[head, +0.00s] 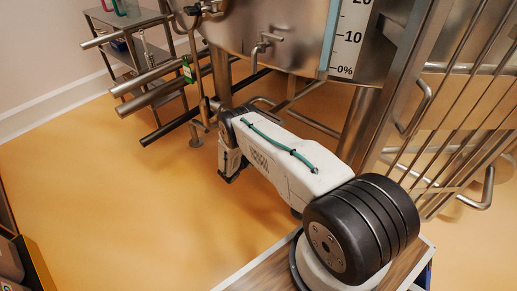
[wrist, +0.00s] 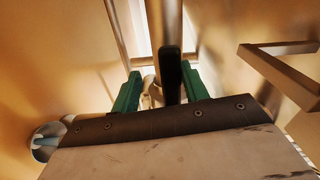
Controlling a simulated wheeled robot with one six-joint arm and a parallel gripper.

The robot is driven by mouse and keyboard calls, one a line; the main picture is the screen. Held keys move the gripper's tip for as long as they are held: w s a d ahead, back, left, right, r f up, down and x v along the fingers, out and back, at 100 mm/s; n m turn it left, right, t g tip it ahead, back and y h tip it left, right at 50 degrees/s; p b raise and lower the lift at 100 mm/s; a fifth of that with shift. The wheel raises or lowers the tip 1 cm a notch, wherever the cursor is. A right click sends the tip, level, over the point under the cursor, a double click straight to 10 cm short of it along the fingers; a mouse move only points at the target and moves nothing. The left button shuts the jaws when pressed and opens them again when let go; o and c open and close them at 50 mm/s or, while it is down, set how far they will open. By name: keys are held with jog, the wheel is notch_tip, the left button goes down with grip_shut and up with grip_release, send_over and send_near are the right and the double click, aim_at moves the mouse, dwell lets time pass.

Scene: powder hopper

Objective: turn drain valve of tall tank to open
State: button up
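The steel tank (head: 270,35) with a level scale (head: 350,40) stands at the top of the head view; only its lower part shows. In the wrist view, a black lever-like handle (wrist: 169,75) rises between the two green fingers of my gripper (wrist: 160,72). It looks like a valve handle. The fingers are apart. The handle is nearer the right finger, with a clear gap to the left finger; contact on the right cannot be told. A pale metal part shows low between the fingers.
A shelf cart (head: 130,20) stands at the back left. A steel ladder-like frame (head: 470,90) fills the right. The orange floor (head: 110,190) at left is clear.

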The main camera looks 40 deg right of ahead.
jog(key=v, duration=0.7)
jog(key=shift+a, duration=0.25)
